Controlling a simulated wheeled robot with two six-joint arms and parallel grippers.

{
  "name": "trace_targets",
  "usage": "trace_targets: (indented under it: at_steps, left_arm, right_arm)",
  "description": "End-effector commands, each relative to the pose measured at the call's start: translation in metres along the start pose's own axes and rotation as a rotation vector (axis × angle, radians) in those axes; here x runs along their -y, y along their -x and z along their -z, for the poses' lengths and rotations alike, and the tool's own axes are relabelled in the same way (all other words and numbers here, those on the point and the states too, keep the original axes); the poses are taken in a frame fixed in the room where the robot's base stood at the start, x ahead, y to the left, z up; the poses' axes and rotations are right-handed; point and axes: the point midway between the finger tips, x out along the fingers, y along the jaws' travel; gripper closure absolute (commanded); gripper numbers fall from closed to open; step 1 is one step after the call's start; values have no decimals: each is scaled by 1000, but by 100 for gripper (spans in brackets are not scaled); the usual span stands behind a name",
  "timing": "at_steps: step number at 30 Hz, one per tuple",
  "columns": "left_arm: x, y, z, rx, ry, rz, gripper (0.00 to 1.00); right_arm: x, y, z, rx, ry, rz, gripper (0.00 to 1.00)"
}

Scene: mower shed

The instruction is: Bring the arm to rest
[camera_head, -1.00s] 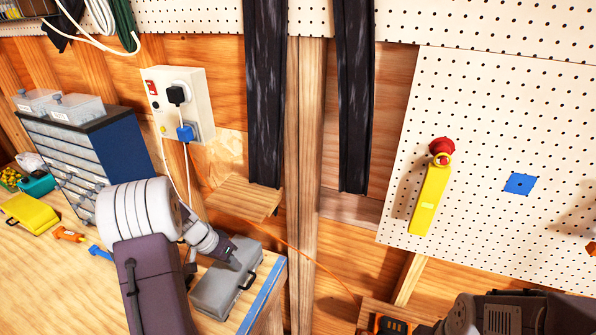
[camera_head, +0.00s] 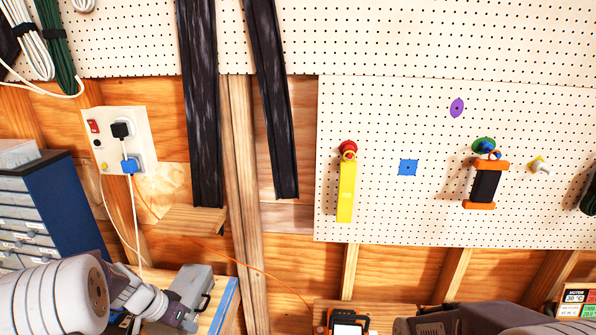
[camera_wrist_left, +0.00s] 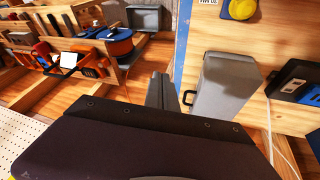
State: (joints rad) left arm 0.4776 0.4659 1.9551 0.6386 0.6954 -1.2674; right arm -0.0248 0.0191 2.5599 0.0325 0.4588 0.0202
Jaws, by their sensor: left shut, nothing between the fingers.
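My left arm comes in from the lower left of the head view. Its gripper (camera_head: 186,316) is low in that picture, in front of the grey case (camera_head: 194,281) at the end of the workbench. In the left wrist view the two dark fingers (camera_wrist_left: 161,91) are together with nothing between them. The grey case (camera_wrist_left: 225,92) with its black handle lies to the right of them there, seen apart from the fingers. My right gripper is not in view; only a dark part of my own body shows at the lower right of the head view.
A blue drawer cabinet (camera_head: 62,205) stands on the bench at left, near my left arm. A socket box (camera_head: 120,142) with cables is on the wall. A pegboard (camera_head: 400,215) at right holds a yellow tool (camera_head: 346,192) and an orange-black item (camera_head: 485,186). An orange cord crosses the wall.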

Motion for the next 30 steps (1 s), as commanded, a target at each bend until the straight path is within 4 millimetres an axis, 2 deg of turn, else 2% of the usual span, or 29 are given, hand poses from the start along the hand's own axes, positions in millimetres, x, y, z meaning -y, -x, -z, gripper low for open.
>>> trace_targets:
  at_steps: [1,4,7,11,13,16,21,26,30]
  left_arm:
    - [-13,-11,1,6,-45,-6,100]
    - [-43,-22,-1,31,-145,-15,100]
    - [-76,-36,-14,74,-229,-18,100]
    - [-116,-54,-49,147,-271,7,100]
    - [-131,-62,-73,188,-253,38,100]
    - [-140,-67,-106,228,-176,96,100]
    - [-132,-63,-145,263,82,199,100]
    - [-126,-64,-145,230,263,244,100]
    - [-126,-64,-144,224,307,248,100]
  right_arm:
    - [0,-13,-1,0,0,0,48]
    - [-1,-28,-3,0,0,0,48]
    - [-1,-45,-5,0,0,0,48]
    - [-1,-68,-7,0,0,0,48]
    - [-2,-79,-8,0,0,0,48]
    - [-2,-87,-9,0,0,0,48]
    - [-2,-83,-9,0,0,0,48]
    - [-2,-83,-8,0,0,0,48]
    - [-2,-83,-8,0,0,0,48]
